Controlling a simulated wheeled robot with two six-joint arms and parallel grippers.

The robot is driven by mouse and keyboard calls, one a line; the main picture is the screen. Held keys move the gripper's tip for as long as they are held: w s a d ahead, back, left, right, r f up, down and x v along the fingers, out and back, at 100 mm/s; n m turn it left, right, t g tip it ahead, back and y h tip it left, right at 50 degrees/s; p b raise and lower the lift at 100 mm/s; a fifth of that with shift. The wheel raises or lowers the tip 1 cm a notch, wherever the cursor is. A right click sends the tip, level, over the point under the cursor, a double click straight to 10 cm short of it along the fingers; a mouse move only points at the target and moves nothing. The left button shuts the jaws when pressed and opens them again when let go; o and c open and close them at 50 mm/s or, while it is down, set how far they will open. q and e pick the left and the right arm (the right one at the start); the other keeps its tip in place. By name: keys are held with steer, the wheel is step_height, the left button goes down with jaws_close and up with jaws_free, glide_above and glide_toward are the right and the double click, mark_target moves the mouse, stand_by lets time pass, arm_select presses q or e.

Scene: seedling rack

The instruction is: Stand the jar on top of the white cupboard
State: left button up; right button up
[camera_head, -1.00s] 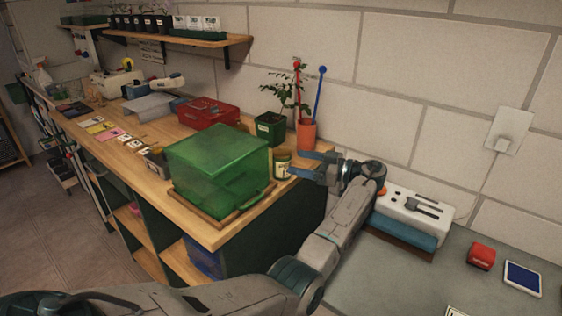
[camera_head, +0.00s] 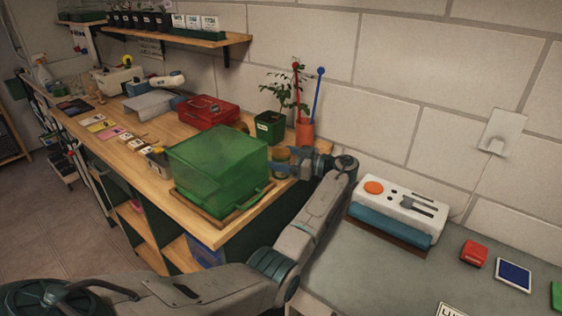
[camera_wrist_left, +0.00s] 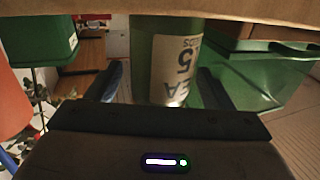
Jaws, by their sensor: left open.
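The jar (camera_head: 281,157), greenish with a pale label, stands on the wooden bench near its right edge, beside the green box. My left gripper (camera_head: 296,164) has come in from the right at the jar's height. In the left wrist view, which is upside down, the jar (camera_wrist_left: 165,62) is between the two open fingers (camera_wrist_left: 160,84), its label printed with a 5. I cannot tell whether the fingers touch it. I cannot make out a white cupboard in these frames. My right gripper is not in view.
A green translucent box (camera_head: 215,165) stands close left of the jar. Behind are an orange pot with red and blue sticks (camera_head: 304,134), a potted plant (camera_head: 270,128) and a red case (camera_head: 208,112). A white device (camera_head: 400,207) sits on the grey surface at right.

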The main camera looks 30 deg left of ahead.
arm_select(q)
steer(key=c, duration=1.2)
steer(key=shift+r, duration=0.1)
